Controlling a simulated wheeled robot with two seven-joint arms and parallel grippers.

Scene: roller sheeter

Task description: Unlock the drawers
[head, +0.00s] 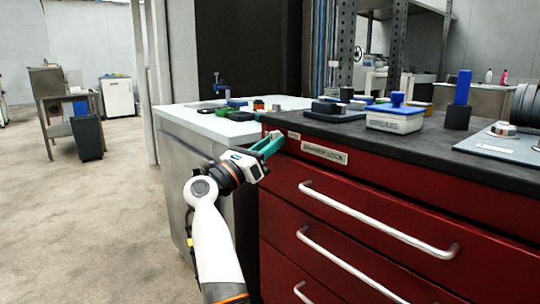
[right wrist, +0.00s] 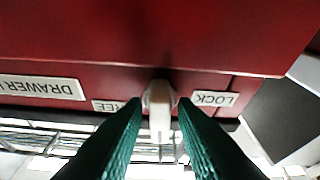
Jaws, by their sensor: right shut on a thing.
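The red drawer cabinet (head: 330,190) stands at the right in the head view, with its drawers closed. A drawer lock plate (head: 324,151) is on its upper front strip. My right gripper (head: 270,142) is at the strip's left end. In the right wrist view its green fingers close around a pale lock knob (right wrist: 159,93). The knob sits between a FREE label (right wrist: 107,105) and a LOCK label (right wrist: 215,99), which look upside down. Its pale bar runs roughly up and down in that view; the fingers hide part of it. My left gripper is not in view.
Long metal handles (head: 375,222) stick out from the drawer fronts. The dark cabinet top holds a grease box (head: 396,119), a blue-and-black block (head: 460,100) and other items. A white-topped bench (head: 215,125) stands close at the left. Open floor (head: 80,220) lies further left.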

